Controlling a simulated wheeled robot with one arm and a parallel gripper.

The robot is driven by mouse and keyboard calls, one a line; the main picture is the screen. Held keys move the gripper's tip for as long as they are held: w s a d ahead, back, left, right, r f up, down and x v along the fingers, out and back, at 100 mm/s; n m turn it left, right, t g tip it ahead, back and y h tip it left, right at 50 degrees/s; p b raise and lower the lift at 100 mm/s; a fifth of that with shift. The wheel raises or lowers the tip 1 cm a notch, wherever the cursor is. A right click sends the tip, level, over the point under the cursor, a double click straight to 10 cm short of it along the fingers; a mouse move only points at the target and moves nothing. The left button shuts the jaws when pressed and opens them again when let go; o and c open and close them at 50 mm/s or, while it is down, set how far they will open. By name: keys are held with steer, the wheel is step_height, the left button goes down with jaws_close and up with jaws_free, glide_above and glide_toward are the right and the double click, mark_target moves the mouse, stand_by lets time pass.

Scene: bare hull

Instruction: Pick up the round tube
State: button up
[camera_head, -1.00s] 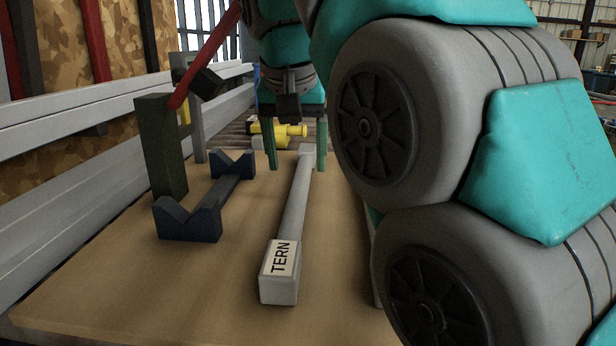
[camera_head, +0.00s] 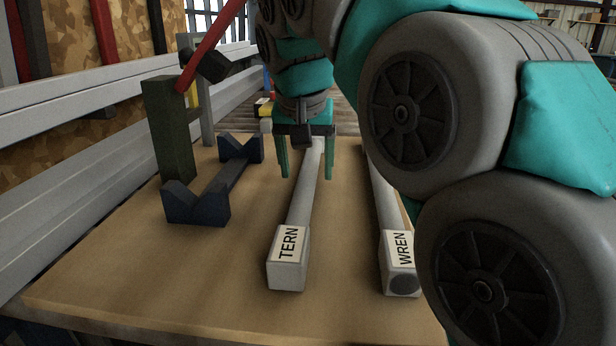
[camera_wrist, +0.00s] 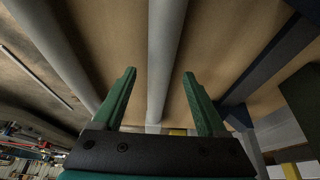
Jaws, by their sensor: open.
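Two long grey tubes lie on the wooden board, each with a labelled end block. The tube marked TERN (camera_head: 303,205) is in the middle; its block has a plain end. The tube marked WREN (camera_head: 384,195) is to its right, partly hidden by my arm; its block shows a dark round spot. I cannot tell for certain which one is round. My gripper (camera_head: 306,174) is open and empty, fingers down, over the far part of the TERN tube. In the wrist view, the TERN tube (camera_wrist: 162,60) runs between the open fingers (camera_wrist: 159,73), apart from both; the WREN tube (camera_wrist: 62,52) is left.
A dark blue stand with two V-shaped ends (camera_head: 196,204) is on the board's left. A dark green post (camera_head: 171,130) with a red bar rises beside it. A grey rail (camera_head: 70,175) runs along the left. The board's near front (camera_head: 180,285) is clear.

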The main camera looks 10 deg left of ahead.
steer(key=shift+w+f, duration=0.25)
steer(key=shift+f, duration=0.4)
steer(key=shift+c, duration=0.4)
jaws_close()
